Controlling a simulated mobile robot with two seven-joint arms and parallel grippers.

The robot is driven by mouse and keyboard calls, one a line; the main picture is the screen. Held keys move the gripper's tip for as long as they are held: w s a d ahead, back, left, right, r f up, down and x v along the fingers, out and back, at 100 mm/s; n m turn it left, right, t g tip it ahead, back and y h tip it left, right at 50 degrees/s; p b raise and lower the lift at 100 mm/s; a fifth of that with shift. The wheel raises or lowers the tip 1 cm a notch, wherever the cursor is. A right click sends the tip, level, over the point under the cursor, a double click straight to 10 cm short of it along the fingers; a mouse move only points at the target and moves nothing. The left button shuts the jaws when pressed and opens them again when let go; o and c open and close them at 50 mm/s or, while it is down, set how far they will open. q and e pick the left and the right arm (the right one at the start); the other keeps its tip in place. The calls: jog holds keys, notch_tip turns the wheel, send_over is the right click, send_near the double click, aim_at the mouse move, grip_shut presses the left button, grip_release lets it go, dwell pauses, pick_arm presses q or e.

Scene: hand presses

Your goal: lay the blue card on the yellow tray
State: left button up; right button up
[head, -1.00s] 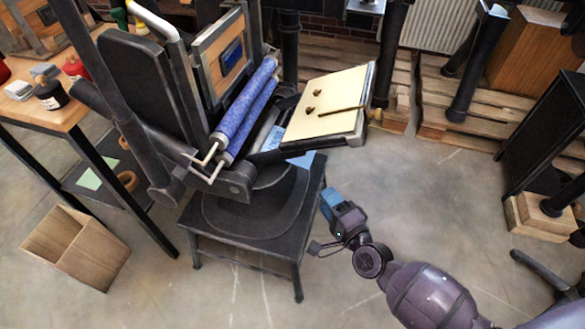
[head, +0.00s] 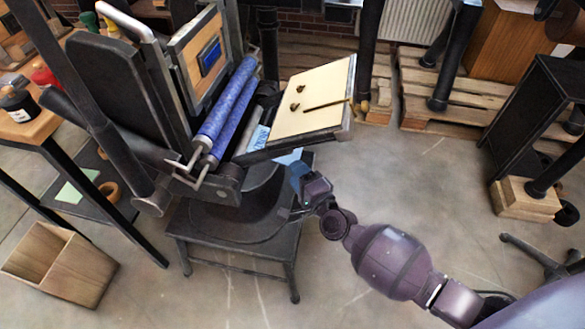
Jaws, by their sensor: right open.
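A light blue card (head: 289,157) shows at the front of the press, below the raised pale yellow board, and is partly hidden. The board (head: 323,90) is tilted, with two small dark knobs and a thin dark bar on it. It is the only pale yellow surface I see, and I cannot tell whether it is the yellow tray. My right gripper (head: 298,175) is open, with blue at its tips, just below the card and close to its lower edge. I cannot tell whether they touch. My left gripper is not in view.
The press has two blue rollers (head: 226,112) and stands on a dark stand (head: 232,236). A wooden box (head: 60,263) is on the floor at left, by a table. Pallets (head: 425,90) lie at the back.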

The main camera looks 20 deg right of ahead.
jog(key=shift+w+a, duration=0.25)
jog(key=shift+w, duration=0.8)
jog(key=shift+c, duration=0.2)
grip_shut()
